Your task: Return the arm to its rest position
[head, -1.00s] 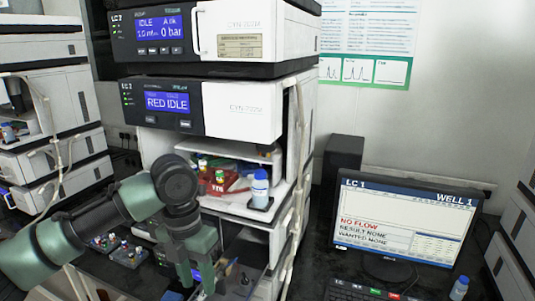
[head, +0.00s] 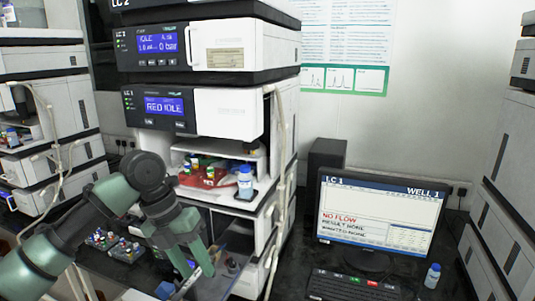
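My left arm comes in from the lower left, with green and dark grey links. Its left gripper (head: 198,276) points down in front of the lower part of the column stack (head: 228,122). Two pale fingers show apart with nothing visible between them, so it looks open and empty. The gripper hides part of the bench and the lower stack front. My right gripper is not in view.
A blue-capped bottle (head: 245,182) and a red rack (head: 208,176) sit in the stack's open bay. A vial tray (head: 122,247) lies left of the gripper. A monitor (head: 378,218), keyboard (head: 352,285) and small bottle (head: 432,276) stand at right.

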